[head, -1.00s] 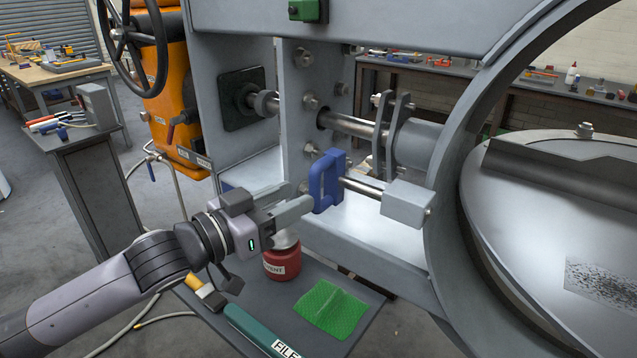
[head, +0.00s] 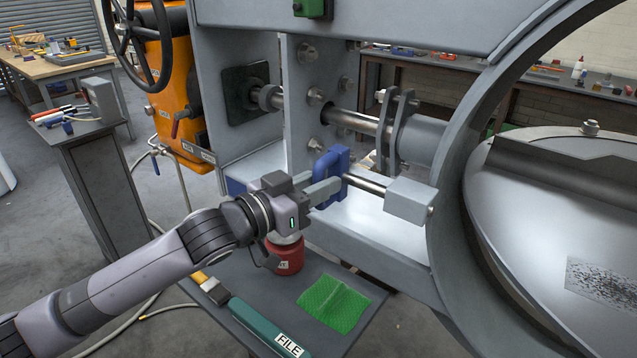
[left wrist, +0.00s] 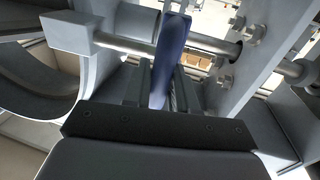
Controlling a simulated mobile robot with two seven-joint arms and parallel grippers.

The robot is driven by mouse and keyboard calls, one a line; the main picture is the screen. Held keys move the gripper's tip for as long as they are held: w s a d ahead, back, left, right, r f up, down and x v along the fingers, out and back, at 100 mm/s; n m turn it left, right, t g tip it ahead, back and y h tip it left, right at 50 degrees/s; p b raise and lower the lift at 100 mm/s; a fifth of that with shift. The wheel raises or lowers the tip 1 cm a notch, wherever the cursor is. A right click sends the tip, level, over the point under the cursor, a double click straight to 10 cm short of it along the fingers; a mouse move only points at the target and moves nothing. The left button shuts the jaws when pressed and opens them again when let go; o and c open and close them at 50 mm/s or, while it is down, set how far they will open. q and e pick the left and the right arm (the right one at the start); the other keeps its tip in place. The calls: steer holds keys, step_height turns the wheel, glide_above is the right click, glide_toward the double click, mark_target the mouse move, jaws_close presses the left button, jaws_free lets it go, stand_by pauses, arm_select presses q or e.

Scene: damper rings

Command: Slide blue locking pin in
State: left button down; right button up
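The blue locking pin has a blue D-shaped handle (head: 329,166) and a steel shaft (head: 366,184) that runs right to a grey block (head: 410,200) by the big ring. A length of bare shaft shows between handle and block. My left gripper (head: 332,189) is at the handle, coming from the left. In the left wrist view the blue handle (left wrist: 170,50) stands between the two fingers (left wrist: 160,92), which look open around it; contact is hard to make out. My right gripper is not in view.
A grey bracket plate (head: 301,120) with bolts stands behind the handle. Below are a red pot (head: 286,260), a green cloth (head: 334,303) and a file (head: 265,328) on a small shelf. A large round steel cover (head: 560,240) fills the right.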

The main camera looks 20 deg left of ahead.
arm_select(q)
steer(key=s+d, duration=0.1)
steer(key=d, duration=0.1)
steer(key=s+d+p, duration=0.1)
steer(key=d, duration=0.4)
steer(key=shift+s+d+p, duration=0.25)
steer(key=shift+s+p, duration=0.1)
steer(key=shift+s, duration=0.05)
steer(key=shift+s+d, duration=0.15)
steer(key=shift+d, duration=0.3)
steer(key=c, duration=1.3)
jaws_free()
steer(key=shift+o, duration=1.2)
steer(key=shift+d, duration=0.15)
glide_toward(386, 195)
steer(key=shift+s+a+f+b, duration=0.2)
steer(key=shift+a+f+b, duration=0.1)
steer(key=shift+a+b, duration=0.1)
